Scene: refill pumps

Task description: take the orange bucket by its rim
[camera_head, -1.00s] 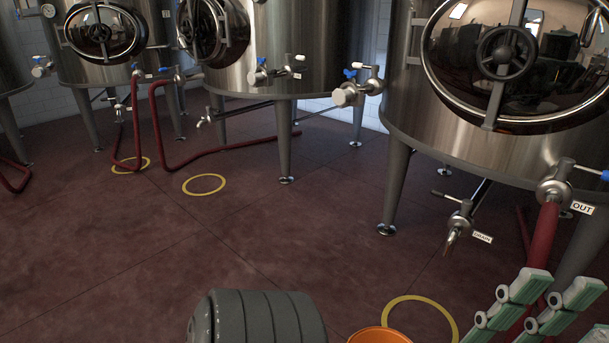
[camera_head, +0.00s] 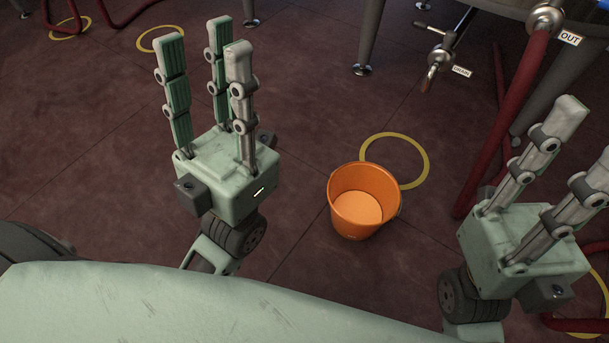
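The orange bucket (camera_head: 366,176) stands upright on the dark red floor, near the middle of the head view. Its mouth faces up and it looks empty inside. My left gripper (camera_head: 206,62) is to the left of the bucket, with its fingers spread, open and empty. My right gripper (camera_head: 588,150) is to the right of the bucket, with its fingers apart and nothing between them. Neither gripper touches the bucket.
A yellow floor ring (camera_head: 424,151) lies just behind the bucket. A drain valve (camera_head: 437,62) hangs beyond it, under a steel tank. A red hose (camera_head: 500,132) runs down from the OUT valve (camera_head: 547,18) at the right. Floor between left gripper and bucket is clear.

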